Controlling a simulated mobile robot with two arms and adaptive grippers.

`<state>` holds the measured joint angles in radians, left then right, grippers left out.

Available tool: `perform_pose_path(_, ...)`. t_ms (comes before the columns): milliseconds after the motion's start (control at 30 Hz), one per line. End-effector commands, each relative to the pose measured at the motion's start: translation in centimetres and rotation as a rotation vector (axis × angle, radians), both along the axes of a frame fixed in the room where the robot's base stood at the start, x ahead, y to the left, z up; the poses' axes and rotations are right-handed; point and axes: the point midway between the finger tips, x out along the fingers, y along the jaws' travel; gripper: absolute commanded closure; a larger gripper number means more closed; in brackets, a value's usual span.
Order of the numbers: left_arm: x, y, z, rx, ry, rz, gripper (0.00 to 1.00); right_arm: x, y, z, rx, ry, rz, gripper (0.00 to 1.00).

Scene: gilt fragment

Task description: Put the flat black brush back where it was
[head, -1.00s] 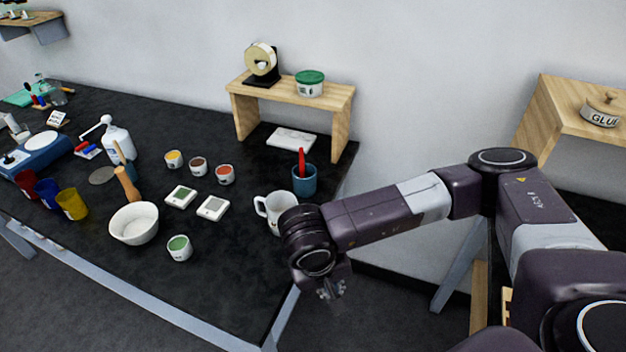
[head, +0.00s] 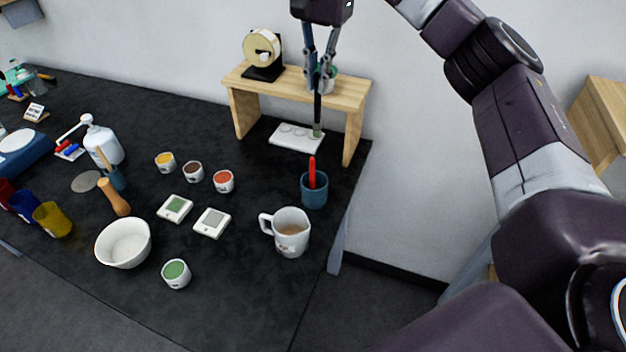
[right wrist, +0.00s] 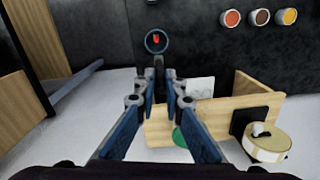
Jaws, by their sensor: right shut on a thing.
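My right gripper (head: 319,86) is shut on the flat black brush (head: 318,108), a thin dark stick hanging upright with its tip down. The right wrist view also shows the brush (right wrist: 158,66) between the fingertips (right wrist: 159,90). A blue cup (head: 314,192) with a red-handled tool (head: 312,172) in it stands on the table below and nearer. My left gripper is out of view.
The wooden shelf (head: 355,125) carries a tape roll (head: 261,47) and a green-lidded tub, mostly hidden by my gripper. A white mug (head: 291,232) stands near the blue cup. Paint pots, a white bowl (head: 124,243) and two small square devices stand left. The table's right edge is close.

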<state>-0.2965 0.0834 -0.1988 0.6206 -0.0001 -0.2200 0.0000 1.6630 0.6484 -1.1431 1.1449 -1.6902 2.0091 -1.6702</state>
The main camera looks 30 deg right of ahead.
Motion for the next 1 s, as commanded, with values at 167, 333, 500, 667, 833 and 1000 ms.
perform_pose_path(167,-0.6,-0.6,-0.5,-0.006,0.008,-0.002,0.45,-0.1,0.0,-3.6,0.002,0.008,-0.001,1.0)
perform_pose_path(333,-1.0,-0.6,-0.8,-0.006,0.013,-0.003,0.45,-0.1,0.1,-7.8,0.002,0.008,0.0,1.0)
perform_pose_path(500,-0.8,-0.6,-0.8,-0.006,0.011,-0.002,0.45,-0.2,0.1,-11.7,0.002,0.006,-0.002,1.0)
perform_pose_path(667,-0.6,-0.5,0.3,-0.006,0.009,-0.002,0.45,-0.2,0.0,-14.5,-0.001,0.004,-0.002,1.0)
perform_pose_path(833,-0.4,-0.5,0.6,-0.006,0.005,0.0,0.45,-0.1,0.0,-16.0,-0.002,0.003,-0.002,1.0)
perform_pose_path(1000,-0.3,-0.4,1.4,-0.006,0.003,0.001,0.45,-0.1,0.0,-18.3,-0.001,0.005,-0.002,1.0)
